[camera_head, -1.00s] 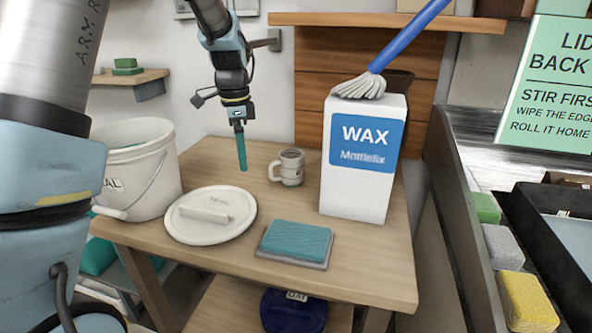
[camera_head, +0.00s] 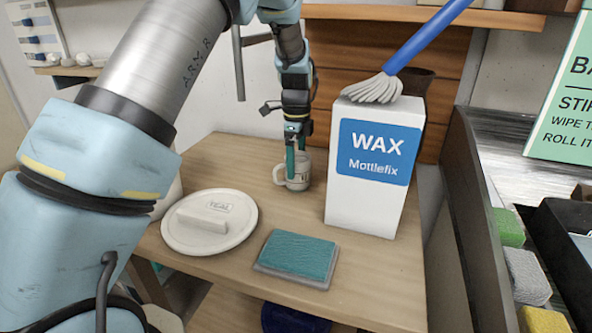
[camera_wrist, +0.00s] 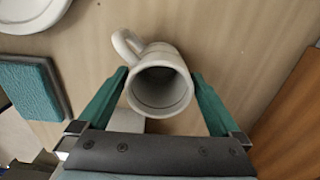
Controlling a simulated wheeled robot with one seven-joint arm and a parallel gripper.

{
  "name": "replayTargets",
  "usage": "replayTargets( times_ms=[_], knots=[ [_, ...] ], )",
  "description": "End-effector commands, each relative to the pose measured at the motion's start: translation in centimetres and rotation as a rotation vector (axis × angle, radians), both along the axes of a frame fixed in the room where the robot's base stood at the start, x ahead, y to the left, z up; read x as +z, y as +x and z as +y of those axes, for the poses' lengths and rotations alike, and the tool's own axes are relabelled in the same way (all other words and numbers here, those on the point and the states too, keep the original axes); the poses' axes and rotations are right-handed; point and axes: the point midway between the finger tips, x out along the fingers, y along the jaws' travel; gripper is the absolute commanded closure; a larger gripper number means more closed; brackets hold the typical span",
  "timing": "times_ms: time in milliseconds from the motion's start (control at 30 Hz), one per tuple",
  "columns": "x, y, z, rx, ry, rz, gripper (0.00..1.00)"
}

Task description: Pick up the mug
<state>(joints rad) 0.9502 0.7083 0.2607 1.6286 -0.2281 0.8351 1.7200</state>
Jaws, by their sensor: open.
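The mug (camera_head: 299,174) is pale grey-white and stands upright on the wooden table, left of the wax box. Its handle points left in the head view. In the wrist view the mug (camera_wrist: 160,88) shows its open, empty mouth, with the handle at upper left. My gripper (camera_head: 291,170) is at the mug from above, with teal fingers. In the wrist view my gripper (camera_wrist: 160,95) is open, with one finger on each side of the mug. The left finger is close below the handle. I cannot tell whether either finger touches the mug.
A white wax box (camera_head: 358,207) with a grey mop head on top stands close right of the mug. A round white lid (camera_head: 240,222) and a teal sponge on a grey tray (camera_head: 322,287) lie in front. Bare table lies between mug and sponge.

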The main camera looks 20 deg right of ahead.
Motion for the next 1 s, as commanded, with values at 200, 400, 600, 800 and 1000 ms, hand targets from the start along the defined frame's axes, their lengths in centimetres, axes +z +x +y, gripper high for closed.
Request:
replayTargets(
  times_ms=[200,400,600,800,1000],
  knots=[
    [-2.0,0.0,0.1,0.001,0.001,0.0,0.0],
    [-2.2,0.0,0.1,0.001,0.0,-0.001,0.0],
    [-2.2,0.0,0.1,0.001,-0.001,-0.001,0.19],
    [-2.2,0.0,0.1,0.0,0.0,0.0,0.42],
    [-2.1,0.0,0.0,0.001,0.0,0.0,0.64]
  ],
)
